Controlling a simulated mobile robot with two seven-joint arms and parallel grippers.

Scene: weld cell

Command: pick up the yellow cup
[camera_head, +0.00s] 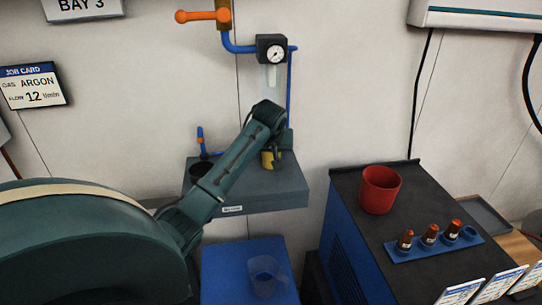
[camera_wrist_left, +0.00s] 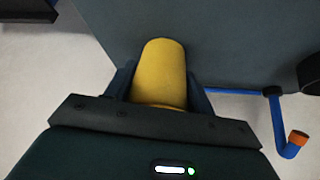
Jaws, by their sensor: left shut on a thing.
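The yellow cup (camera_head: 268,159) is at the grey wall shelf in the head view, mostly hidden behind my left arm's end. In the left wrist view the yellow cup (camera_wrist_left: 160,74) lies between the two dark fingers of my left gripper (camera_wrist_left: 160,88), which is shut on it. In the head view my left gripper (camera_head: 273,146) is over the back part of the shelf. I cannot tell whether the cup still touches the shelf. My right gripper is not in view.
The grey shelf (camera_head: 262,190) also bears a dark cup (camera_head: 199,169) at its left. A blue surface (camera_head: 225,275) with a clear cup (camera_head: 266,277) is below. A dark-topped cabinet (camera_head: 350,190) at right bears a red cup (camera_head: 380,189) and a blue holder (camera_head: 408,252). A gauge (camera_head: 271,54) hangs above.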

